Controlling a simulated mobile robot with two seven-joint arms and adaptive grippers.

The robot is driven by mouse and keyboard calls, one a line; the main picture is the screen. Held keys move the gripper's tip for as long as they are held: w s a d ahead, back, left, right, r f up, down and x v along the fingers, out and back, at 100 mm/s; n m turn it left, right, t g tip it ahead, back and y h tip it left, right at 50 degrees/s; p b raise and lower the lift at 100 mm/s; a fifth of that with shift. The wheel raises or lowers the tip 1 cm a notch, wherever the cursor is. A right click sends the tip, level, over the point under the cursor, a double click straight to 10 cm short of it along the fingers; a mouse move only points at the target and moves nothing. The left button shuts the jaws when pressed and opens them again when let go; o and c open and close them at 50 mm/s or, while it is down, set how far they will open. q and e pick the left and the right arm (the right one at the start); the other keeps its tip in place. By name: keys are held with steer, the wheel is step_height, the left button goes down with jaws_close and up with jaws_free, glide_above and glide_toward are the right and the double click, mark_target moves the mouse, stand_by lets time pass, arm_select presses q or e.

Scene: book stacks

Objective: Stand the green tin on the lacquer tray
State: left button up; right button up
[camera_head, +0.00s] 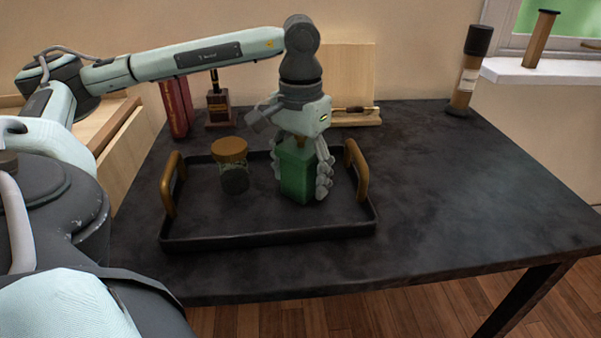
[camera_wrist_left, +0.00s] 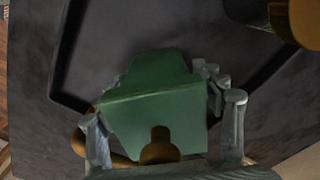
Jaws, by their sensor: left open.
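The green tin (camera_head: 296,172) stands upright on the dark lacquer tray (camera_head: 270,238), in its right half near the right wooden handle. My left gripper (camera_head: 304,180) reaches down over the tin from above, with a finger on each side of it. The fingers are open. In the left wrist view the green tin (camera_wrist_left: 155,105) sits between the two fingers (camera_wrist_left: 165,120), with its brass-coloured knob towards the camera. Small gaps to the fingers are hard to judge. The tin's underside is hidden. My right gripper is not in view.
A jar with an orange-brown lid (camera_head: 231,165) stands in the tray's left half. Tray handles rise at the left (camera_head: 172,184) and right (camera_head: 356,170). Red books (camera_head: 176,106), a dark bottle (camera_head: 217,104) and a wooden stand (camera_head: 347,85) are behind.

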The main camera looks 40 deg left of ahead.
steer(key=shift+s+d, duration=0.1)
arm_select(q)
step_height(320, 180, up, 12)
steer(key=shift+f+p, duration=0.25)
steer(key=shift+p, duration=0.7)
steer(key=shift+r, duration=0.4)
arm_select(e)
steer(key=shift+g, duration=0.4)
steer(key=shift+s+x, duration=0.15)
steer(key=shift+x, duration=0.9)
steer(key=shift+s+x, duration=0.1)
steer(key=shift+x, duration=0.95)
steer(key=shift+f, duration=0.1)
